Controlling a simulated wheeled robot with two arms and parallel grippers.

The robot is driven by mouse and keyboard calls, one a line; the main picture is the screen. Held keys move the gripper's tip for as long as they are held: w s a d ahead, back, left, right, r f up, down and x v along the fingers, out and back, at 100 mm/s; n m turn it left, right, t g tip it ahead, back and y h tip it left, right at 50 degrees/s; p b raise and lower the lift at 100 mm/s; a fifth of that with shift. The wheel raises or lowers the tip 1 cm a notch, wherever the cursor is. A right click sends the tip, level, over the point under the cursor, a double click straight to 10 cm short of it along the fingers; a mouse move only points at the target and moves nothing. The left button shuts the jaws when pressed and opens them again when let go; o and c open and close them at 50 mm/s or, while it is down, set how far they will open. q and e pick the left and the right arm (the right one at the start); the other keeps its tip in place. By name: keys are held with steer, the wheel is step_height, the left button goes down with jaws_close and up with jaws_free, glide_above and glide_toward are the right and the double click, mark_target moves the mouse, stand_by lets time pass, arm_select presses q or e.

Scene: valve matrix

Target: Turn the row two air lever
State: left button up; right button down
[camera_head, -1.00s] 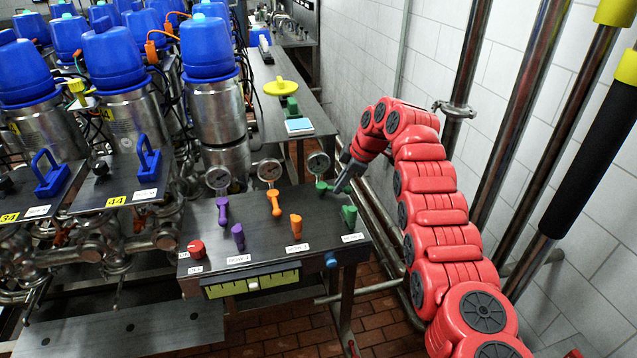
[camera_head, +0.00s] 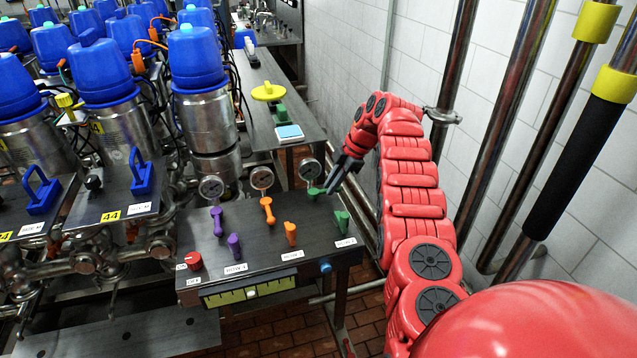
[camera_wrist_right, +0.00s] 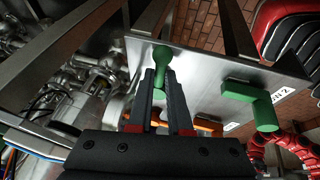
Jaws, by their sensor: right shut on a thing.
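The console (camera_head: 215,253) carries purple, orange and green levers in columns. The back green lever (camera_head: 315,191), below the rightmost gauge, points right towards my right gripper (camera_head: 331,188). In the wrist view the fingers (camera_wrist_right: 167,90) are shut on this green lever (camera_wrist_right: 162,60), one on each side; its round end shows beyond them. The front green lever (camera_head: 342,221) stands apart; in the wrist view it is the bent green handle (camera_wrist_right: 252,104) at the right, beside a partly readable label ending in 2. My left gripper is not in view.
Gauges (camera_head: 262,178) stand behind the back levers. A red knob (camera_head: 194,260) and a blue button (camera_head: 325,267) are on the console. Steel pipes (camera_head: 515,110) and a tiled wall are right of my right arm. Blue-capped machines (camera_head: 196,57) crowd the left.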

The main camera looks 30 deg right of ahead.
stand_by(0.4)
steer(key=c, duration=0.8)
jaws_free()
steer(key=shift+w, duration=0.1)
steer(key=shift+c, duration=0.2)
steer(key=p+v, duration=0.1)
steer(key=v, duration=0.2)
steer(key=shift+r, duration=0.15)
steer(key=p+v, duration=1.2)
steer(key=v, duration=0.2)
